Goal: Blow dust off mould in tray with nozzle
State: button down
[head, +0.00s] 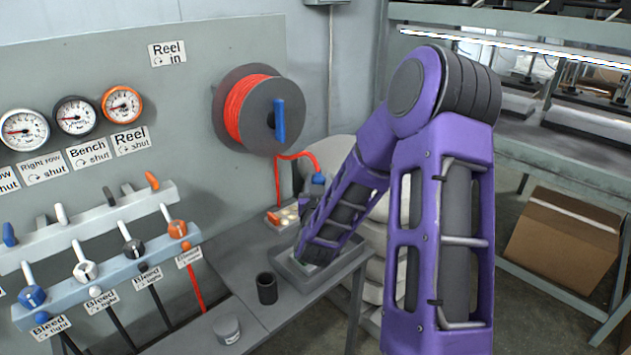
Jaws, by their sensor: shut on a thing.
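A shallow grey tray (345,255) sits at the corner of the grey bench. My purple forearm reaches down over it and hides most of its inside, so I cannot make out the mould or any dust. My gripper (305,208) is mostly hidden at the far end of the forearm, above the tray's back side. It is shut on the nozzle, whose blue part (318,180) shows beside my wrist on the end of the red hose (297,156). The nozzle's tip is hidden.
The hose reel (246,107) hangs on the panel behind. A dark cup (267,288) and a grey lidded pot (227,328) stand left of the tray. Valve levers (83,262) and gauges (76,116) line the left. White sacks (372,200) are stacked behind my arm.

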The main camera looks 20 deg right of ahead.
jog(key=shift+w+d, duration=0.3)
jog(key=shift+d, duration=0.55)
jog(key=shift+w+d+b, duration=0.25)
jog(key=shift+w+d, duration=0.1)
jog(key=shift+d, duration=0.5)
jog(key=shift+w+d+b, duration=0.2)
jog(key=shift+w+d, duration=0.1)
jog(key=shift+d, duration=0.5)
jog(key=shift+d+r, duration=0.1)
jog(key=shift+d, duration=0.05)
